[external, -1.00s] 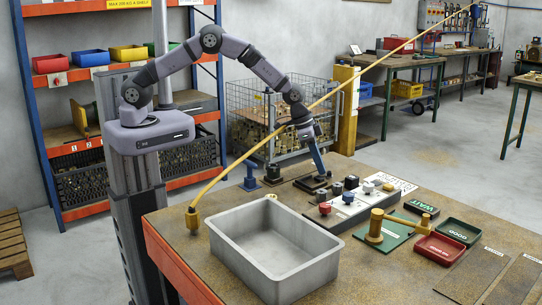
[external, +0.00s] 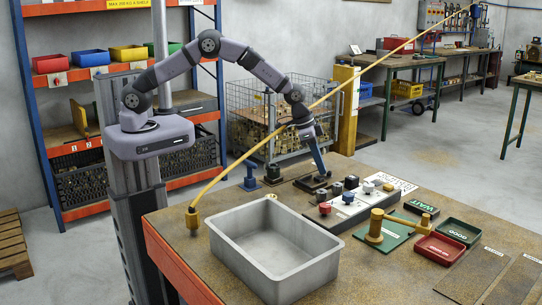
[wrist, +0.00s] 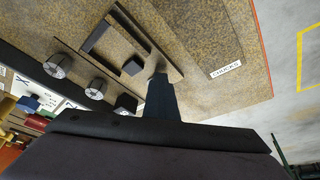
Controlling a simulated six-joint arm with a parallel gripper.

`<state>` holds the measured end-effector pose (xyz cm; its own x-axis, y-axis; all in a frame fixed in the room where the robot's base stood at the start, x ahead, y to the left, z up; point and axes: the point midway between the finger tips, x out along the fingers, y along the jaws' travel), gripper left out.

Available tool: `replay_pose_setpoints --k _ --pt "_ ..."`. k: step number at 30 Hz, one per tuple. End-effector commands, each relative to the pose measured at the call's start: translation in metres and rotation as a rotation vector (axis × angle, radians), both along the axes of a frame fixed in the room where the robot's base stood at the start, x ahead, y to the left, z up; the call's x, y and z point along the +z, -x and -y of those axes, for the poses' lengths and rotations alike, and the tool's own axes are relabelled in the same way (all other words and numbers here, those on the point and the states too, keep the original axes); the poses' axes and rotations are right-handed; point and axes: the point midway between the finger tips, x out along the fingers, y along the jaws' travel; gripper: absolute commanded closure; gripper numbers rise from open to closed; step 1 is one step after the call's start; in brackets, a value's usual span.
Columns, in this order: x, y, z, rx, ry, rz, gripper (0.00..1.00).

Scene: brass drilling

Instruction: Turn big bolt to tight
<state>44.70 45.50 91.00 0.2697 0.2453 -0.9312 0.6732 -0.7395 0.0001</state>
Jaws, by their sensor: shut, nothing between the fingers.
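My gripper (external: 324,174) is shut and empty, its blue fingers pointing down over the far part of the bench beside a dark frame with blocks. In the wrist view, my gripper (wrist: 158,77) has its tip near one corner of the dark frame (wrist: 100,35); I cannot tell if it touches. A dark square block (wrist: 133,65) lies inside the frame. I cannot surely pick out the big bolt; it may be hidden or be one of the small dark parts.
A grey tray (external: 232,258) fills the near bench. A strip with coloured knobs (external: 345,207), a brass part (external: 378,225) on a green plate and red and green trays (external: 440,249) lie to the right.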

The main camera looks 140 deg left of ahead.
Motion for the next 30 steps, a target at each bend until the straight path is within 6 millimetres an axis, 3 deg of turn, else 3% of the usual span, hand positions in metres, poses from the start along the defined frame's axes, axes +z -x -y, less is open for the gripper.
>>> replay_pose_setpoints --k 1,4,16,30 --pt "0.006 -0.009 0.0 -0.004 -0.016 0.019 1.0" --pt "0.006 -0.012 0.003 -0.004 -0.016 0.02 1.0" --pt "0.014 -0.011 0.006 -0.005 -0.018 0.022 1.0" --pt "0.057 0.01 0.022 -0.003 -0.007 0.011 1.0"
